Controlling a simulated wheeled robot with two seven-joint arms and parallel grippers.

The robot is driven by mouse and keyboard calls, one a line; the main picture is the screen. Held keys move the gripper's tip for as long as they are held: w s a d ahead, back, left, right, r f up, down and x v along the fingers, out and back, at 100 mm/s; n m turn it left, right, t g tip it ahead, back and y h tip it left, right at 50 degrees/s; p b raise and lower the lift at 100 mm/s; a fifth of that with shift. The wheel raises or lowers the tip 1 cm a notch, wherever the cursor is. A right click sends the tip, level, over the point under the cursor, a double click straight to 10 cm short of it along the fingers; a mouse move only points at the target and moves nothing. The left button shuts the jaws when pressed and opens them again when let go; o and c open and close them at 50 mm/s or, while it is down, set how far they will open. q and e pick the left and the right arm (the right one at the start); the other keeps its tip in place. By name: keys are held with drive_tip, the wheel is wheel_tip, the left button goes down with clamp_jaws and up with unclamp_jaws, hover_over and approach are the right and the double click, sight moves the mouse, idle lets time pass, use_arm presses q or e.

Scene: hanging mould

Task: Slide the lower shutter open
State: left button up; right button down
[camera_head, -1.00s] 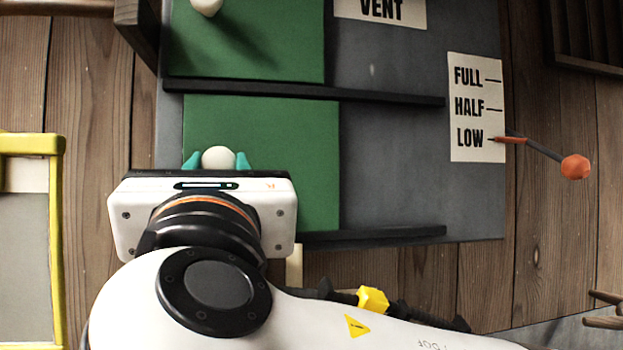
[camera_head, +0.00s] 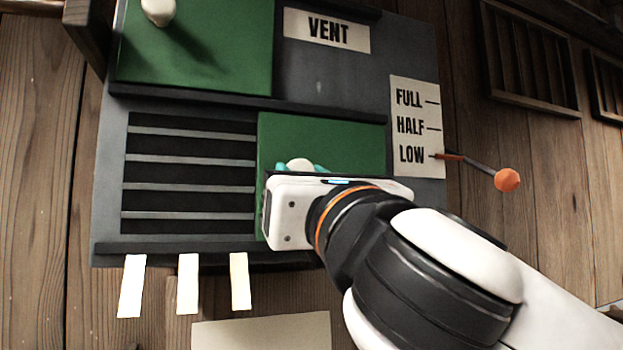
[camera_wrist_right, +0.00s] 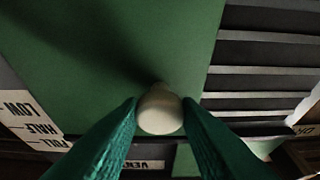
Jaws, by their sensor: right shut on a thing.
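The lower shutter (camera_head: 345,145) is a green panel on the grey vent board (camera_head: 330,80). It stands at the right of the lower track, and the slatted opening (camera_head: 188,172) to its left is uncovered. My right gripper (camera_head: 302,168) is shut on the shutter's white knob (camera_head: 299,164). In the right wrist view the teal fingers press on both sides of the knob (camera_wrist_right: 160,110), with the green panel (camera_wrist_right: 120,50) behind it. The upper green shutter (camera_head: 200,45) stands at the left of its track, with its own white knob (camera_head: 158,11). My left gripper is not in view.
A lever with an orange knob (camera_head: 507,180) sticks out right of the FULL, HALF, LOW label (camera_head: 416,127), at LOW. White strips (camera_head: 188,284) hang below the board. Dark slatted frames (camera_head: 530,60) are on the wooden wall at the upper right.

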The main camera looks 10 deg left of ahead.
drive_tip(key=shift+w+d, duration=0.1)
drive_tip(key=shift+w, duration=0.05)
drive_tip(key=c, duration=1.3)
unclamp_jaws()
drive_tip(key=shift+o, duration=1.1)
drive_tip(key=shift+w+d+f, duration=0.1)
drive_tip(key=shift+w, duration=0.1)
drive_tip(key=shift+s, duration=0.1)
drive_tip(key=b+v, duration=0.4)
drive_tip(key=v, duration=0.8)
drive_tip(key=shift+b, duration=0.4)
